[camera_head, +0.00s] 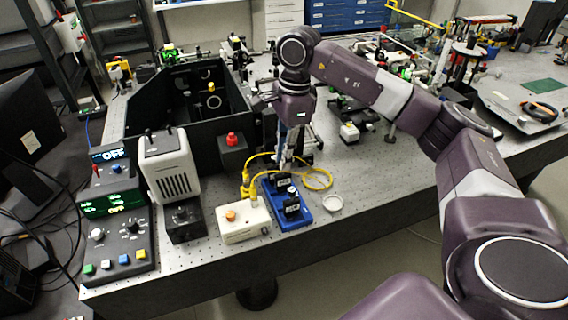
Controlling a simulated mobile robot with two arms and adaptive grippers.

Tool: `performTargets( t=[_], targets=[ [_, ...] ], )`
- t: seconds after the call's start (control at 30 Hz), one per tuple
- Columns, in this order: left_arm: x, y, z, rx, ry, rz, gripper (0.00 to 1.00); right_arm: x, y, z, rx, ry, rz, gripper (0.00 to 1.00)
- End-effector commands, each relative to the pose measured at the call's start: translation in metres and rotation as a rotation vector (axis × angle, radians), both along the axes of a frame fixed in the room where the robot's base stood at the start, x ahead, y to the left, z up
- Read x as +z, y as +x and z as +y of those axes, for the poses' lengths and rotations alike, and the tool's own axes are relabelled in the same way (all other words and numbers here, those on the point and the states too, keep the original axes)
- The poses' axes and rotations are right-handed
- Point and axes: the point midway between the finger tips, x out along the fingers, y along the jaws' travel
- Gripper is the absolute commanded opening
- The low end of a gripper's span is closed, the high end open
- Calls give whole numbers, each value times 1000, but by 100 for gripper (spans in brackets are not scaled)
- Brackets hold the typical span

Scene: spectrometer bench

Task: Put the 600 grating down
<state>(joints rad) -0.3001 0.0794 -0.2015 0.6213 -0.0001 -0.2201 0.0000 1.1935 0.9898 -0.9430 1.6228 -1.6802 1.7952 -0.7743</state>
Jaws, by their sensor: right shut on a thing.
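My right gripper (289,160) points down over the blue tray (303,219) near the front edge of the bench. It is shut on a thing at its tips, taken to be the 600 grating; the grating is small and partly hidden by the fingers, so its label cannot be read. Dark labelled blocks stand in the tray, one at the back (280,183) and one at the front (292,208). I cannot tell whether the held piece touches the tray. My left gripper is not in view.
A yellow cable (318,181) loops behind and beside the tray. A cream box with an orange button (243,222) stands left of it, and a small white round dish (332,203) right. The open black spectrometer housing (160,113) stands behind left.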

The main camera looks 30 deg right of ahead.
Motion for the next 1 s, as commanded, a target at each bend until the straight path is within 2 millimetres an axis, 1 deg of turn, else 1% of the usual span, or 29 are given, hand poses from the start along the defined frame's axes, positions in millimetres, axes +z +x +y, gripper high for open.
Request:
performTargets(
  t=[0.1, 0.2, 0.47, 0.6, 0.63, 0.77, 1.0],
  targets=[
    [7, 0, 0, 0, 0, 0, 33, -18, -1, -1, -2, -1, 4, 0],
    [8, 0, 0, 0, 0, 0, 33, -28, -1, 0, -1, 0, 2, 0],
    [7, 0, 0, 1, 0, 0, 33, -31, 0, 0, 0, 0, 0, 0],
    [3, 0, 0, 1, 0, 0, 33, -36, 0, 0, 0, 0, 0, 0],
    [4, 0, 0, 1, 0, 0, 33, -35, 0, 0, 0, -1, 1, 15],
    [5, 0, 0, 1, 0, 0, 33, -34, 0, 0, 0, -1, 1, 29],
    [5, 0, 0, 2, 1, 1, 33, -34, 0, 0, 0, -1, 1, 30]
  ],
)
